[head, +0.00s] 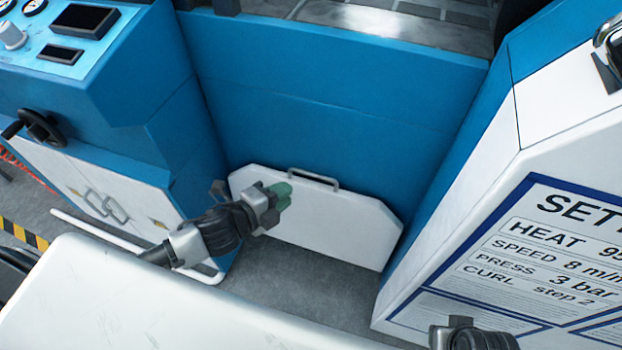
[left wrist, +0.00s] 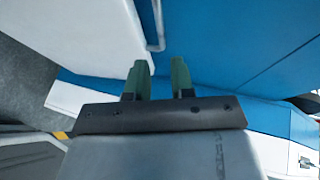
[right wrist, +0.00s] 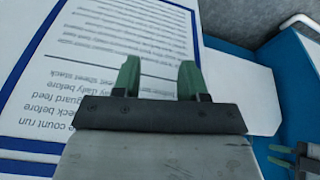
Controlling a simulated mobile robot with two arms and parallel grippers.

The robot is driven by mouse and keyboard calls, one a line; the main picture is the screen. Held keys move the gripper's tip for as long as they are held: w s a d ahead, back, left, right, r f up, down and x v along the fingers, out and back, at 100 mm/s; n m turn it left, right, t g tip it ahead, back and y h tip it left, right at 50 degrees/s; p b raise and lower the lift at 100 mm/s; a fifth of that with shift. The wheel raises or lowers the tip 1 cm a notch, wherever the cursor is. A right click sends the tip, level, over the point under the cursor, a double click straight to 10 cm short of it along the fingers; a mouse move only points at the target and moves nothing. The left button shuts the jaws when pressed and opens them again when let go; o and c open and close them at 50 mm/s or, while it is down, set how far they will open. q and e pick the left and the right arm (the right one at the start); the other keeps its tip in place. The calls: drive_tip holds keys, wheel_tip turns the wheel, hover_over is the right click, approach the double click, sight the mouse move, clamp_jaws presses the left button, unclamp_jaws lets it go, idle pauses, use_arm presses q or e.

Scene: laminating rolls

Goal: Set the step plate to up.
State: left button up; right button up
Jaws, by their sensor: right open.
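The step plate (head: 335,225) is a white panel with cut corners, standing steeply against the blue machine front near the floor. A grey handle (head: 313,179) is on its upper edge. In the left wrist view the plate (left wrist: 95,35) is at upper left, with the handle (left wrist: 158,25) beyond the fingertips. My left gripper (head: 284,193) is in front of the plate's left part, left of the handle; its green fingers are apart with nothing seen between them (left wrist: 158,72). My right gripper (right wrist: 158,75) is open and empty in front of the white settings board (right wrist: 130,40).
A control cabinet (head: 110,110) with a black handwheel (head: 40,127) stands left of the plate. A white bar (head: 140,245) runs low by the cabinet. The settings panel (head: 540,250) stands at right. Grey floor (head: 300,280) is clear before the plate.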

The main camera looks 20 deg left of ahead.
sight(314, 177)
use_arm(q)
drive_tip(key=b+x, duration=0.1)
drive_tip(key=x, duration=0.8)
drive_tip(key=shift+w+d+f, duration=0.1)
drive_tip(key=shift+w+f, duration=0.05)
use_arm(e)
drive_tip(key=v, duration=0.5)
drive_tip(key=shift+d+r, duration=0.1)
use_arm(q)
clamp_jaws()
